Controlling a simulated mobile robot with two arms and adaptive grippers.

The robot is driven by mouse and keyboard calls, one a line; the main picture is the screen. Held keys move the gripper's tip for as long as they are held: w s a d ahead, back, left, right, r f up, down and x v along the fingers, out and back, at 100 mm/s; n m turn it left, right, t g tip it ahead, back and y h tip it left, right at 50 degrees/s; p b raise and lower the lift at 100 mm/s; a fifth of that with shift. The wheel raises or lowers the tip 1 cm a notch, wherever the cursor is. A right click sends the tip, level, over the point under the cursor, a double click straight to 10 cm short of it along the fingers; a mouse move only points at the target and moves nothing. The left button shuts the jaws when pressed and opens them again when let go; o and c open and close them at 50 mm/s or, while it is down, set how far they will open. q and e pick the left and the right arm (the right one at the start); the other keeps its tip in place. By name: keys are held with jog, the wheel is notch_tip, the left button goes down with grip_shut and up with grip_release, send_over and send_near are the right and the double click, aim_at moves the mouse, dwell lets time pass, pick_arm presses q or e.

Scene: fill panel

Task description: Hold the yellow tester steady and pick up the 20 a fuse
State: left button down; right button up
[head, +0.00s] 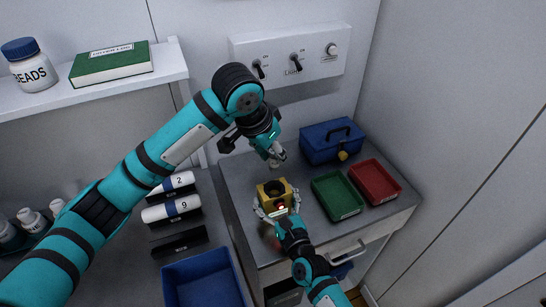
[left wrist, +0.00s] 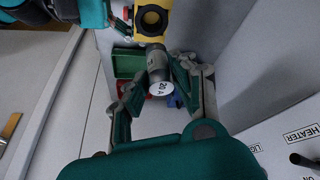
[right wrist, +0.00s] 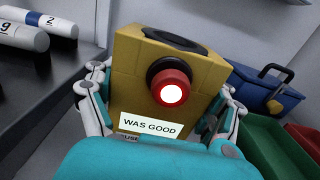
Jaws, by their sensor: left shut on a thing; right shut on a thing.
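The yellow tester (head: 274,189) stands on the grey counter, its dark round socket facing up. In the right wrist view, the tester (right wrist: 128,82) shows a lit red lamp and a "WAS GOOD" label. My right gripper (head: 278,208) is shut around the tester's sides. The 20 A fuse (left wrist: 157,70), a grey cylinder with a white "20 A" end, is between the fingers of my left gripper (left wrist: 158,66), which is shut on it. In the head view my left gripper (head: 273,155) is above and just behind the tester, and the fuse is apart from the socket.
A green tray (head: 338,212) and a red tray (head: 392,181) lie right of the tester. A blue toolbox (head: 322,147) stands behind them. A switch panel (head: 290,50) is on the wall. A blue bin (head: 190,268) and white rolls (head: 170,210) are at the left.

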jog(key=o, duration=1.3)
jog(key=shift+c, duration=0.2)
